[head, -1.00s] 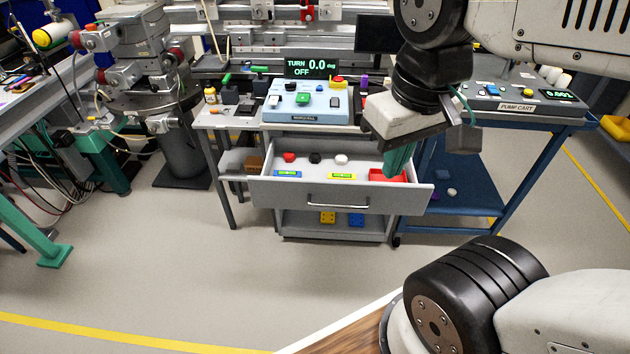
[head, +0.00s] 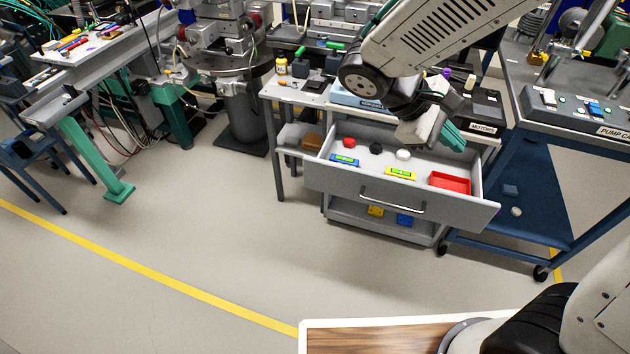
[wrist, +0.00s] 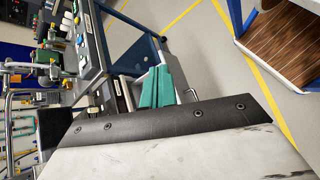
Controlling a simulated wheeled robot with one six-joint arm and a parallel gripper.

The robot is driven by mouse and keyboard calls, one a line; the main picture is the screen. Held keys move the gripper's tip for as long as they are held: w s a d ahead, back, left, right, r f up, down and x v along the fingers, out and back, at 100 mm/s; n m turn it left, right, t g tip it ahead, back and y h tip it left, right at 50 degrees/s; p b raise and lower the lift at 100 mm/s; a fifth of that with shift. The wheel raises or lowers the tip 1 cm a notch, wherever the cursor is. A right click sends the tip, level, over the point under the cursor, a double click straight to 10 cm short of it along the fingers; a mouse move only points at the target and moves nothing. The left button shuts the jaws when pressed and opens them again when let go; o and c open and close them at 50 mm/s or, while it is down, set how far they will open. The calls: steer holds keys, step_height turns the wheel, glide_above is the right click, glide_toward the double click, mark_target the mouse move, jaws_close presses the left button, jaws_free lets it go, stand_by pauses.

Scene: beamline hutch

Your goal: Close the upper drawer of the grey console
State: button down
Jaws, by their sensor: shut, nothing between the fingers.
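The grey console (head: 332,213) stands in the middle of the head view. Its upper drawer (head: 340,184) is pulled out, with a bar handle (head: 392,205) on its front. Inside lie a red tray (head: 450,183), two small levels, and red, black and white round items. My gripper (head: 453,138), with green fingers, is shut and empty above the back right part of the drawer. In the wrist view the green fingers (wrist: 157,88) are together and the handle (wrist: 192,94) shows just beyond them. Part of the drawer is hidden there by my gripper body.
A blue cart (head: 530,185) stands close on the console's right. A bench with a green leg (head: 95,158) is at the left. The open lower shelf (head: 385,228) holds yellow and blue blocks. The floor in front is clear.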

steer(key=w+a+f+n+t+h, duration=0.4)
steer(key=w+a+f+n+t, duration=0.5)
steer(key=a+f, duration=0.4)
steer(key=n+t+y, duration=0.8)
steer(key=n+t, duration=0.1)
steer(key=n, duration=0.5)
glide_toward(317, 174)
steer(key=x, duration=0.6)
steer(key=shift+w+d+r, duration=0.1)
steer(key=shift+w, duration=0.3)
